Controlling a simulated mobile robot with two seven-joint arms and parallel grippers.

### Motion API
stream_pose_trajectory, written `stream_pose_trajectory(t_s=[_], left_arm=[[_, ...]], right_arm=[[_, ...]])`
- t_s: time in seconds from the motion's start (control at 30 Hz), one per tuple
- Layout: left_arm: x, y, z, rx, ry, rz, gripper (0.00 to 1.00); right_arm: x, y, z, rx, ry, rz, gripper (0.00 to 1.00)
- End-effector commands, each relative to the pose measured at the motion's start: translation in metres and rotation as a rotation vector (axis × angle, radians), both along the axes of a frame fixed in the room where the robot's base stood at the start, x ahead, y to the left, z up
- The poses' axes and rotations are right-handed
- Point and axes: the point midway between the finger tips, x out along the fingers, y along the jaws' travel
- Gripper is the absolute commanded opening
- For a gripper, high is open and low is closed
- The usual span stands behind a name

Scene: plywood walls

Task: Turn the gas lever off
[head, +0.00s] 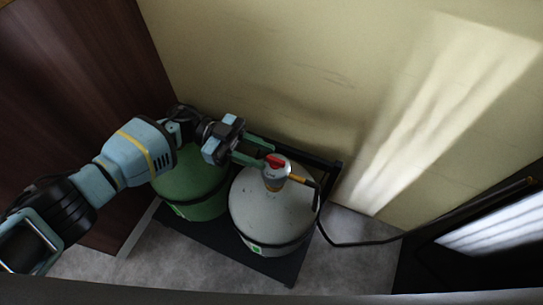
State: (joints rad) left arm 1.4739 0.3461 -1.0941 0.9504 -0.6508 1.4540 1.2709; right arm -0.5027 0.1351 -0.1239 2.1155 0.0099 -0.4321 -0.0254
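The red gas lever (277,162) sits on top of the valve of a grey gas cylinder (262,215). My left arm comes in from the left and reaches over a green cylinder (195,185). My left gripper (267,156) is at the left side of the lever, with its two green fingers apart and pointing right. The fingertips are very close to the lever; I cannot tell whether they touch it. My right gripper is not in view.
Both cylinders stand on a dark rack (215,238) against a pale wall (290,70). A black hose (350,243) runs from the valve to the right. A dark wooden panel (80,90) is at left, and a dark appliance (475,240) at right.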

Motion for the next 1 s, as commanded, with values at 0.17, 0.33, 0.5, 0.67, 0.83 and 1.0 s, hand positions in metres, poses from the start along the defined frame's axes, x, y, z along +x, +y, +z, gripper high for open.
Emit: stream_pose_trajectory(t_s=[0.17,0.33,0.5,0.67,0.83,1.0], left_arm=[[0.010,0.023,-0.001,0.000,0.001,0.001,0.32],[0.014,0.032,0.000,-0.001,0.000,0.000,0.32],[0.014,0.033,0.000,-0.001,-0.001,-0.001,0.32],[0.014,0.033,0.000,-0.001,-0.001,-0.001,0.32],[0.014,0.033,0.000,-0.001,-0.001,-0.001,0.32],[0.014,0.033,0.000,-0.001,0.000,-0.001,0.32]], right_arm=[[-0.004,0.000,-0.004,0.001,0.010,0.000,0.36],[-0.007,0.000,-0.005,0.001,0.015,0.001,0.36],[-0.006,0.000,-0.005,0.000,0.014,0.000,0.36],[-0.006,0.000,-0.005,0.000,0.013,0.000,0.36],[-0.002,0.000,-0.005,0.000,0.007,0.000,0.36],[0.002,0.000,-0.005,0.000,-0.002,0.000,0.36]])
